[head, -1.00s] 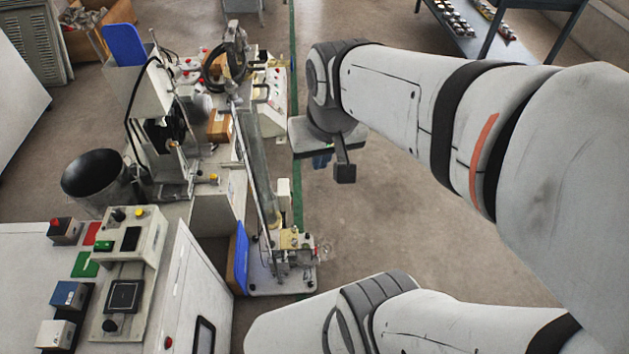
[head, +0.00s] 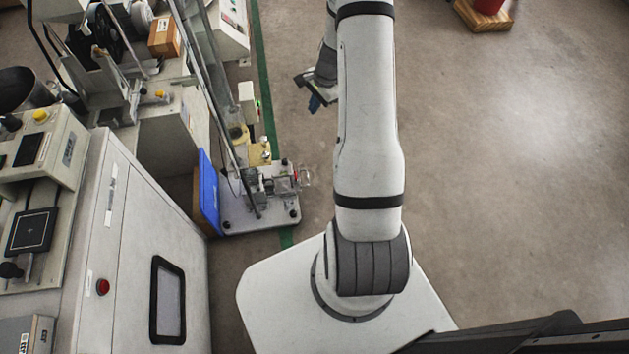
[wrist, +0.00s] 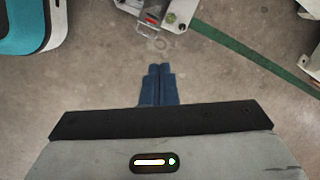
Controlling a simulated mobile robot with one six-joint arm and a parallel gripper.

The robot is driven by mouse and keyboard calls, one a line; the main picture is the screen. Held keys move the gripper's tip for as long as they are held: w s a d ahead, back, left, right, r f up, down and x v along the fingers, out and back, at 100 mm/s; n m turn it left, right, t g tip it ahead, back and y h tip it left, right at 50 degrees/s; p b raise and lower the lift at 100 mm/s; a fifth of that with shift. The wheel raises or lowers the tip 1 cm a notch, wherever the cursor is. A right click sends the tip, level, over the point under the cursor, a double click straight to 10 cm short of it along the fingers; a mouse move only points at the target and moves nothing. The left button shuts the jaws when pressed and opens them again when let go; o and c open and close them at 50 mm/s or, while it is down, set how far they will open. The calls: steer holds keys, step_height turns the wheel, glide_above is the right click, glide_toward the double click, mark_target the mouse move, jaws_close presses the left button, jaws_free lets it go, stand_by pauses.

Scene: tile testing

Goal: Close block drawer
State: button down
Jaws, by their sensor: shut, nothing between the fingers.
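My gripper (head: 314,103) is small and partly hidden behind my arm in the head view, above bare floor to the right of the machines. Its blue fingers show together in the wrist view (wrist: 158,69), shut and with nothing between them. They point at the floor, apart from any object. I cannot make out a block drawer in either view.
A grey cabinet (head: 130,262) with a black-framed window and red button stands at left. A test machine on a white base plate (head: 262,213) is beside a blue panel (head: 208,192). A green floor line (head: 262,72) runs past it.

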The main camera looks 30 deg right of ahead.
steer(key=s+d+f+m+b, duration=0.1)
steer(key=d+f+m+b, duration=0.1)
steer(key=f, duration=0.7)
steer(key=s+d+f+m+b, duration=0.1)
steer(key=d+f+m+b, duration=0.15)
steer(key=f, duration=0.75)
steer(key=s+d+f+m+b, duration=0.1)
steer(key=s+f+b, duration=0.1)
steer(key=f, duration=0.7)
steer(key=w+a+f+b, duration=0.2)
steer(key=a+f+b, duration=0.3)
steer(key=f, duration=0.5)
steer(key=shift+a+f, duration=0.2)
steer(key=shift+a, duration=0.5)
steer(key=shift+w, duration=0.1)
